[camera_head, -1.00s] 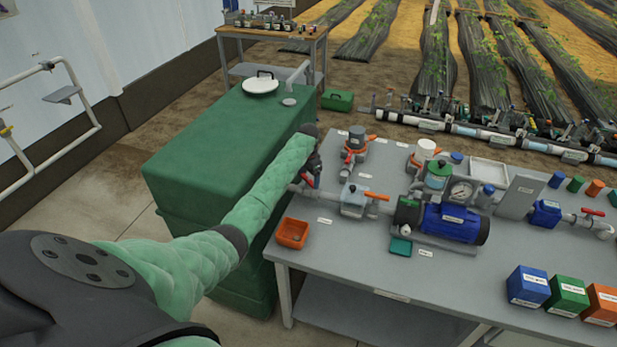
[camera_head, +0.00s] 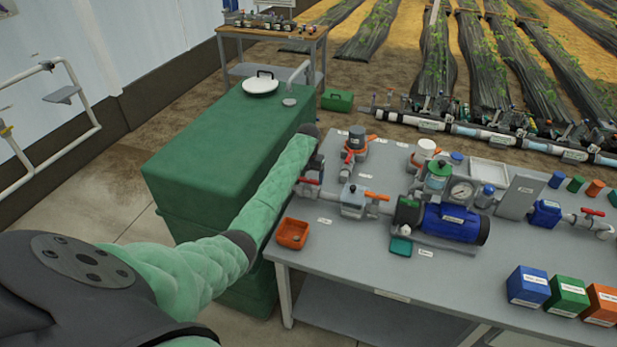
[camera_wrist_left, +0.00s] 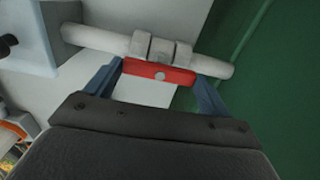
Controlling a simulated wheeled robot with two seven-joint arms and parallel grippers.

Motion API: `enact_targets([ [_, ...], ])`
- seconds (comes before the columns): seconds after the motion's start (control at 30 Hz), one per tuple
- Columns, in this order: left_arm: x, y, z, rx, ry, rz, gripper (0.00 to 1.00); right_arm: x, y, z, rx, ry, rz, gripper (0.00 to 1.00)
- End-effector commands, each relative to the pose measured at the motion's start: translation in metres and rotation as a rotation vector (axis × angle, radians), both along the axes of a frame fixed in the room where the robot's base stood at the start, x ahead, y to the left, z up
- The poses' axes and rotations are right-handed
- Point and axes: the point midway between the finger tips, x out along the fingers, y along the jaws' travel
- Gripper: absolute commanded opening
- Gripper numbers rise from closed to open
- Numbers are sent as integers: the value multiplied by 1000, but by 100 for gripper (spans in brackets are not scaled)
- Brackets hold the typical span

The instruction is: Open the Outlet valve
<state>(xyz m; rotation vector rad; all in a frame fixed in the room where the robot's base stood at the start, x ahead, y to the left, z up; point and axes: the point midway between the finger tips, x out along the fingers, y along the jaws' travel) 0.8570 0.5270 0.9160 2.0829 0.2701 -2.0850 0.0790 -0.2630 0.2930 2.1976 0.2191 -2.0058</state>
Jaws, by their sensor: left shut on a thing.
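A red valve handle (camera_wrist_left: 160,72) sits on a pale pipe (camera_wrist_left: 90,37) in the left wrist view, lying roughly along the pipe. My left gripper (camera_wrist_left: 159,70) has one finger at each end of this handle and is shut on it. In the head view the red handle (camera_head: 309,181) shows beside the green tank (camera_head: 225,150), at the left end of the bench piping. My left gripper (camera_head: 311,170) is there, mostly hidden by its own arm. The valve labels are too small to read. My right gripper is not in view.
The grey bench (camera_head: 345,250) holds an orange tray (camera_head: 292,234), a valve with an orange handle (camera_head: 377,197) and a blue pump (camera_head: 455,223). Another red handle (camera_head: 593,212) is on the piping at right. The bench's front left is mostly clear.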

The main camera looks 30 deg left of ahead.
Motion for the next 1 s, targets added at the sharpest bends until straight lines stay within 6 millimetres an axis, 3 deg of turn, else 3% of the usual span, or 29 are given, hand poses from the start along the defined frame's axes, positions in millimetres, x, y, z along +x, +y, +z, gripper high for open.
enact_targets([
  [0.43, 1, 1, 2, 1, -4, 11, 59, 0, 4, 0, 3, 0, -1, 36],
  [0.47, 1, 1, 2, 1, -4, 10, 88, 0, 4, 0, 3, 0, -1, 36],
  [0.53, 1, 1, 2, 1, -4, 10, 100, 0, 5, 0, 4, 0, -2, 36],
  [0.83, 1, 0, 3, 1, -3, 9, 100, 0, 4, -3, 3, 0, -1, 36],
  [1.0, 1, 1, 21, 2, -6, 9, 100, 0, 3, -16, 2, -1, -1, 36],
])
